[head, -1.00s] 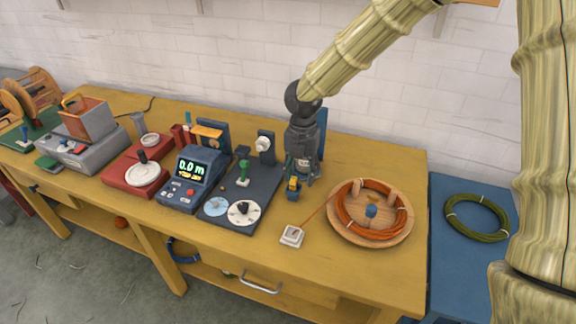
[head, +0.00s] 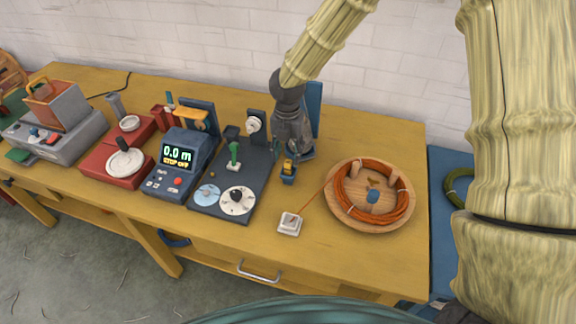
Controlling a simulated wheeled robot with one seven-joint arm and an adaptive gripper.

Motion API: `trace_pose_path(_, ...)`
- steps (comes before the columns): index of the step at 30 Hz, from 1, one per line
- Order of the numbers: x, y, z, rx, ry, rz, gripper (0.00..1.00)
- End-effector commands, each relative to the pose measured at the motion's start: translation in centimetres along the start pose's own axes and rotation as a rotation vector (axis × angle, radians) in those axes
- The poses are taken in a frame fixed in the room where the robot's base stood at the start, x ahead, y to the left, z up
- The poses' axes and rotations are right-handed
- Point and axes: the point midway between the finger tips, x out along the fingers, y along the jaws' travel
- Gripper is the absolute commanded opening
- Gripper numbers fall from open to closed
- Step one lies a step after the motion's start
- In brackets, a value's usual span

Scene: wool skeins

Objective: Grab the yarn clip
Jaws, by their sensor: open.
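A small blue and yellow piece (head: 289,172) stands on the yellow workbench (head: 330,262), probably the yarn clip; it is too small to tell for sure. My gripper (head: 298,156) is open just behind it, pointing down at the bench. The fingertips are dark and small, and I cannot tell whether they touch the piece. An orange skein (head: 369,216) lies coiled on a round wooden tray (head: 334,217) to the right. Its loose strand runs to a small white square block (head: 289,224) on the bench in front of my gripper.
Left of my gripper is a dark panel (head: 226,180) with dials and a green lever, then a display box (head: 177,157) reading 0.0 m. A red scale (head: 113,165) and grey machine (head: 62,127) stand farther left. A blue upright (head: 313,104) stands behind my gripper.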

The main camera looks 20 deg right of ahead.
Motion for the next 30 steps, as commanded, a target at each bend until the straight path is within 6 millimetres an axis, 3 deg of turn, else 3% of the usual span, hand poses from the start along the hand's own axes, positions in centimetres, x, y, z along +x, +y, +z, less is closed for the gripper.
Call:
trace_pose_path(11, 4.1, -0.1, 0.0, 0.001, 0.002, -0.001, 0.45)
trace_pose_path(21, 4.6, -0.1, 0.0, 0.000, 0.001, 0.000, 0.45)
trace_pose_path(27, 4.6, -0.1, 0.0, 0.000, 0.001, 0.000, 0.08)
trace_pose_path(30, 4.6, -0.1, 0.0, 0.000, 0.001, 0.000, 0.06)
